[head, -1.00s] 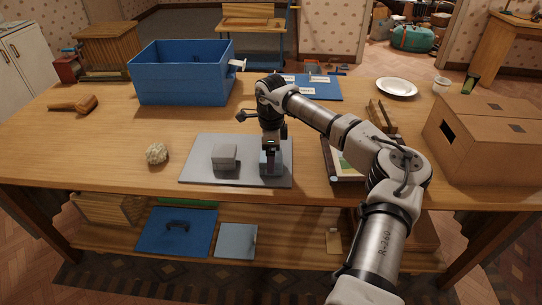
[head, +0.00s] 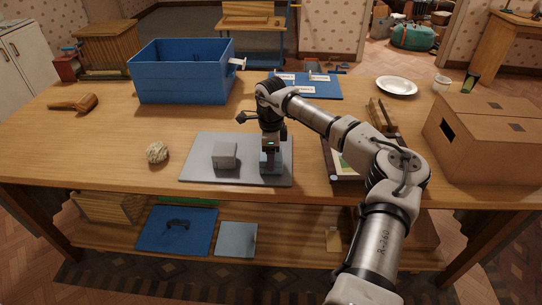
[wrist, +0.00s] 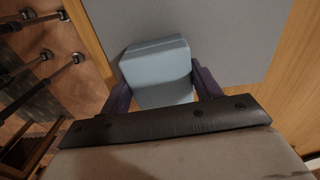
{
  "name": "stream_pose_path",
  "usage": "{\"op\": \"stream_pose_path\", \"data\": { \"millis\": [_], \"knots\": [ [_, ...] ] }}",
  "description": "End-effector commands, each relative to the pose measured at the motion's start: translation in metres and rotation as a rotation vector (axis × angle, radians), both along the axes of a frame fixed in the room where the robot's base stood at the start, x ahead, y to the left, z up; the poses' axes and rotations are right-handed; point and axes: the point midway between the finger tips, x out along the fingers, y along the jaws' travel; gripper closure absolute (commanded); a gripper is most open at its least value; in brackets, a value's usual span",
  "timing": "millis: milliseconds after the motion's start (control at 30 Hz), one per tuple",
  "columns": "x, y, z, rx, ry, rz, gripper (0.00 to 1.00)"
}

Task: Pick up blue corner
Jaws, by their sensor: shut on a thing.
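A pale blue-grey block (wrist: 156,66), which I take for the blue corner, sits between the dark purple fingers of my gripper (wrist: 163,90) in the wrist view. In the head view my gripper (head: 270,163) points straight down over the right part of a grey mat (head: 205,174). My gripper is shut on the block, which is mostly hidden by the fingers in the head view. I cannot tell whether the block still touches the mat. A second grey block (head: 224,155) stands on the mat to the left of my gripper.
A blue open box (head: 182,80) stands at the back left. A beige rough ball (head: 157,153) and a wooden mallet (head: 74,103) lie on the left. A cardboard box (head: 490,145), a white plate (head: 396,86) and a framed tray (head: 341,160) are on the right.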

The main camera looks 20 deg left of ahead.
Motion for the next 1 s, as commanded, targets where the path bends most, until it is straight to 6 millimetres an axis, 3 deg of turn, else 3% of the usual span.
{"op": "stream_pose_path", "data": {
  "millis": [267, 700, 1000],
  "knots": [
    [0.001, 0.0, 0.029, 0.001, -0.005, 0.0, 0.59],
    [0.001, 0.0, 0.149, 0.001, -0.004, -0.001, 0.59],
    [0.0, 0.0, 0.194, 0.0, -0.001, -0.001, 0.59]
  ]
}}
